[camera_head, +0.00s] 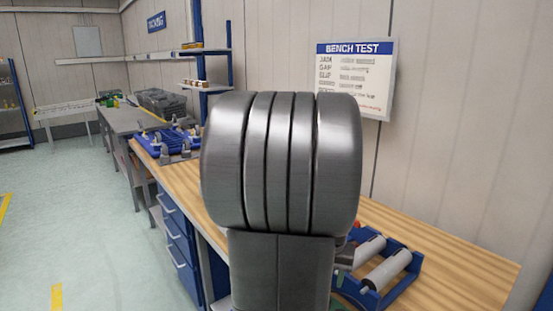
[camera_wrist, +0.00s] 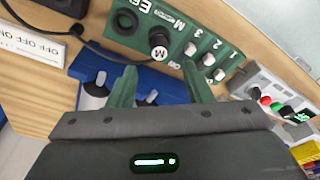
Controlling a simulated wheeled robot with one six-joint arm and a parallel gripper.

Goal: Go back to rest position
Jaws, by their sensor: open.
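My gripper (camera_wrist: 160,88) shows in the wrist view with its two green fingers apart and nothing between them. It hangs over the wooden bench, just short of a green control box (camera_wrist: 165,30) with a black-and-white knob, a black round socket and several numbered white switches. I cannot tell whether the fingers touch anything. In the head view my grey arm fills the middle and hides the gripper and much of the bench.
The wooden bench (camera_head: 455,255) runs along the wall. A blue tray with rollers (camera_head: 385,270) sits on it at the right, and blue holders (camera_head: 165,140) at its far end. A grey box with coloured buttons (camera_wrist: 275,95) stands right. The floor (camera_head: 90,215) at left is clear.

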